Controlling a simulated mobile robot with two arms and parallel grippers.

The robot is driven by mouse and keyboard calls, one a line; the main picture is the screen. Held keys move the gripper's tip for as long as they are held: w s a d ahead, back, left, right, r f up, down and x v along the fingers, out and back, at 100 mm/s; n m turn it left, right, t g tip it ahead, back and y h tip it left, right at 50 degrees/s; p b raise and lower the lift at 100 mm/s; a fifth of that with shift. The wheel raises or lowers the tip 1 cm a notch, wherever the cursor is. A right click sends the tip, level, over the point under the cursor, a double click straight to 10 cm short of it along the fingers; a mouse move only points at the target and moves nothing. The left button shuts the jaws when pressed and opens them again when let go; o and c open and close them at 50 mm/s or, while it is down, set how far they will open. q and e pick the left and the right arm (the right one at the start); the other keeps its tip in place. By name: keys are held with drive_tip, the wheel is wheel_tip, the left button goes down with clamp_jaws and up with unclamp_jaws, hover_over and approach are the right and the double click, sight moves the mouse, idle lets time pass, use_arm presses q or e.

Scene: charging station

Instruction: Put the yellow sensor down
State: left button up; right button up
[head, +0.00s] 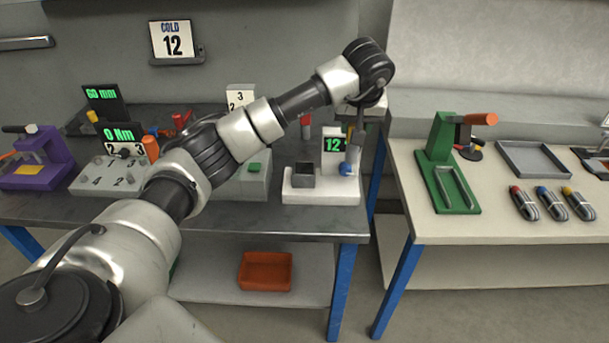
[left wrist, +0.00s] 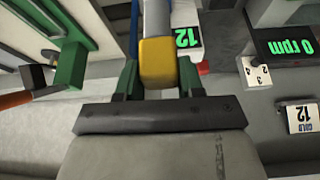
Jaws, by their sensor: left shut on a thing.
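The yellow sensor (left wrist: 158,62) is between the fingers of my left gripper (left wrist: 158,80) in the left wrist view, gripped from both sides. A grey shaft-like part runs on from it toward the top edge. In the head view my left gripper (head: 356,128) points down at the right end of the white station with the green 12 display (head: 334,147). I cannot make out the sensor's yellow there. A blue part (head: 348,166) shows just below the gripper, beside the display. Whether the sensor touches the station cannot be told. My right gripper is not in view.
The station has a dark square block (head: 304,174) on its left. A green press (head: 440,165) stands on the right-hand bench, with an empty grey tray (head: 533,158) and several coiled cables (head: 553,203). An orange bin (head: 265,271) sits on the lower shelf.

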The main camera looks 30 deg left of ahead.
use_arm(q)
drive_tip(key=shift+w+a+r, duration=0.25)
drive_tip(key=shift+w+r, duration=0.1)
drive_tip(key=s+a+f+p, duration=0.2)
drive_tip(key=a+f, duration=0.9)
drive_tip(key=shift+s+a, duration=0.15)
drive_tip(key=shift+s, duration=0.15)
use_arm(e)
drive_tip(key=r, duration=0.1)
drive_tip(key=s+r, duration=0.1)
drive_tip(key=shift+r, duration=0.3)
use_arm(q)
drive_tip(key=shift+f, duration=0.15)
drive_tip(key=o, duration=0.9)
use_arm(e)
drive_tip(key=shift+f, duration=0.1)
